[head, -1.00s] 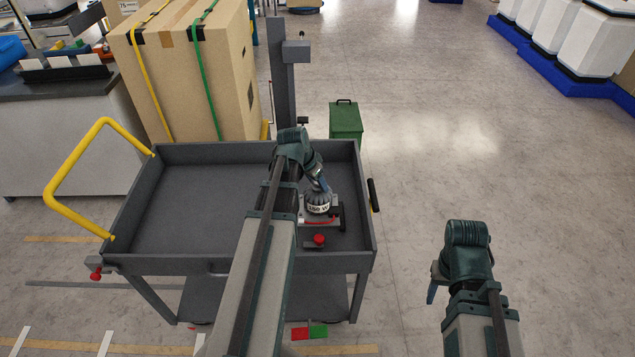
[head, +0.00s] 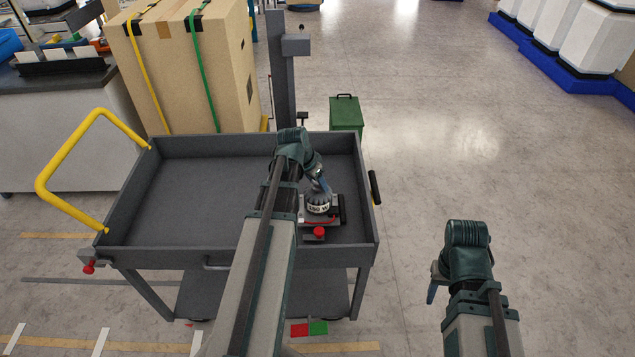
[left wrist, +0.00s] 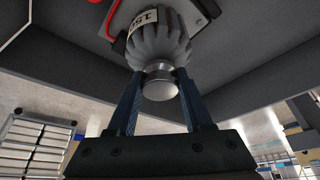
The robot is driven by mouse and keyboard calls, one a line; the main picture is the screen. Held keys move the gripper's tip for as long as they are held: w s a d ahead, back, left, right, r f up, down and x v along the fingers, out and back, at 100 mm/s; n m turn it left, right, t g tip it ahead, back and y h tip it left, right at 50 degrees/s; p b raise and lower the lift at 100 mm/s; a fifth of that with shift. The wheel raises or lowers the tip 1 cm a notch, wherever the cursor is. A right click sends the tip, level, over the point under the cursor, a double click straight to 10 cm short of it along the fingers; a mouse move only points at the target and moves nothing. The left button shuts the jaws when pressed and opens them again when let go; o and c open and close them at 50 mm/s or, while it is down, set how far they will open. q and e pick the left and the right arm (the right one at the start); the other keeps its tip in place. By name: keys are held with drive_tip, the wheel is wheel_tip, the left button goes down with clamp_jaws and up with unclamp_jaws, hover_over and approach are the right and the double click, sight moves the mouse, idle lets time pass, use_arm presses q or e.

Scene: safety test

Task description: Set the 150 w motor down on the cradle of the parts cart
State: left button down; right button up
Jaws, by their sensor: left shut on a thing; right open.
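The 150 w motor (head: 318,206), a grey ribbed body with a white label, is at the cradle (head: 334,222) in the right part of the parts cart's (head: 190,205) tray. My left gripper (head: 320,186) is shut on its upper end. In the left wrist view both fingers (left wrist: 160,80) close on the motor's round silver knob, with the ribbed body (left wrist: 158,42) beyond. I cannot tell whether the motor bears on the cradle or hangs just above it. My right gripper (head: 433,290) is open and empty, right of the cart over the floor.
A red knob (head: 319,232) stands at the cradle's near side. A raised grey wall rims the cart tray, with a yellow handle (head: 45,180) at left. A tall strapped carton (head: 180,70), a grey post (head: 283,80) and a green bin (head: 347,113) stand behind.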

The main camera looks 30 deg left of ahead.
use_arm(q)
drive_tip(key=shift+f+b, duration=1.3)
drive_tip(key=shift+f, duration=0.1)
drive_tip(key=shift+c, duration=1.1)
unclamp_jaws()
drive_tip(key=shift+s+r, duration=0.1)
drive_tip(key=p+v, duration=1.2)
drive_tip(key=v, duration=0.1)
drive_tip(key=shift+s+r+p, duration=0.15)
drive_tip(key=shift+r+p, duration=0.1)
drive_tip(key=shift+p, duration=0.15)
drive_tip(key=shift+r, duration=0.1)
